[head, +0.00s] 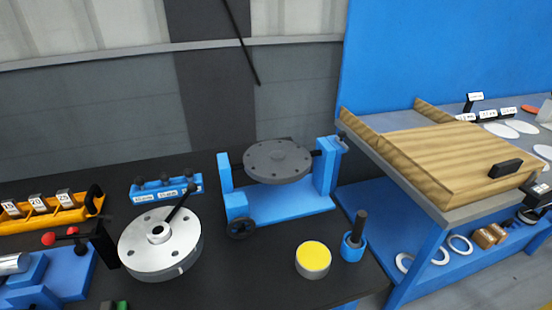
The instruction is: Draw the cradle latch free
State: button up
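A blue cradle (285,208) stands on the dark bench near the middle of the head view. It holds a dark grey round flanged plate (278,161) with small holes, lying roughly level between two blue uprights. A black handwheel (241,228) is at its front left. A small grey piece (341,144) sits at the top of the right upright and looks like the latch; how far it is engaged cannot be told. My gripper is not clearly seen in this view.
A silver flanged disc (160,243) with a black handle lies left of the cradle. A yellow-topped can (313,259) and a blue holder (353,246) with a black-handled tool stand in front. A blue workbench (408,235) bearing a wooden board (435,158) is at right.

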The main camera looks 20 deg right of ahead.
aim_at(340, 135)
jog(key=i+l+z, duration=0.2)
jog(key=i+l, duration=0.55)
jog(key=i, duration=0.3)
